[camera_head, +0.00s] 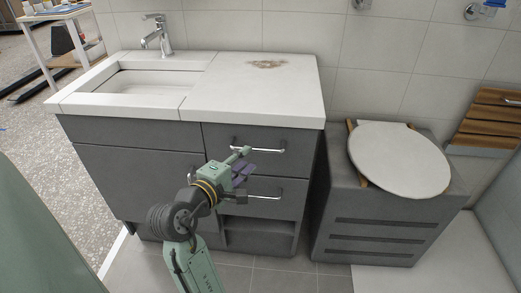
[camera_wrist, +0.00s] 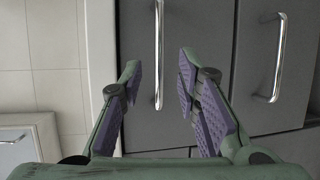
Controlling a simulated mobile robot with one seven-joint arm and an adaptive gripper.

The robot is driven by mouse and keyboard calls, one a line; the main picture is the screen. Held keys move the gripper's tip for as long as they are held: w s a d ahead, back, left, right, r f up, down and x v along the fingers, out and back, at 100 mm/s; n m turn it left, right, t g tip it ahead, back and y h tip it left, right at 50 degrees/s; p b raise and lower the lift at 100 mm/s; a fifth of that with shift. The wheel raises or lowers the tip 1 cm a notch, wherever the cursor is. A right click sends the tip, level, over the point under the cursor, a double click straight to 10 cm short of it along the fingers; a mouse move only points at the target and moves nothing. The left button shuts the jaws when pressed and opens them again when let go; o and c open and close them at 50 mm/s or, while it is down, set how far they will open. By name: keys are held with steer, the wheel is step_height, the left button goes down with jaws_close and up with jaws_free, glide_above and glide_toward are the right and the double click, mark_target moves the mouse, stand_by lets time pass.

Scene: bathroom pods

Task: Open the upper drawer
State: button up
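The upper drawer (camera_head: 220,136) is a dark grey front under the white countertop, and it is shut. Its silver bar handle (camera_head: 272,150) lies horizontally. In the wrist view, turned on its side, this handle (camera_wrist: 158,40) runs upright between my two fingers. My gripper (camera_head: 243,165) is in front of the drawer, close to the handle. In the wrist view my gripper (camera_wrist: 160,75) is open, with a finger on each side of the handle and gaps between. I cannot tell whether the fingertips reach past the bar. A lower drawer handle (camera_head: 268,196) also shows in the wrist view (camera_wrist: 278,60).
The countertop (camera_head: 225,85) has a sink (camera_head: 150,85), a faucet (camera_head: 158,35) and a brown stain. An open shelf (camera_head: 258,238) is below the drawers. A grey unit with a white lid (camera_head: 400,158) stands close on the right. A wooden slatted piece (camera_head: 488,120) is farther right.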

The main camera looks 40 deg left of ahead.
mark_target(257, 150)
steer(key=x, duration=0.6)
steer(key=shift+w+f, duration=0.1)
steer(key=shift+w, duration=0.3)
steer(key=shift+c, duration=0.6)
jaws_close()
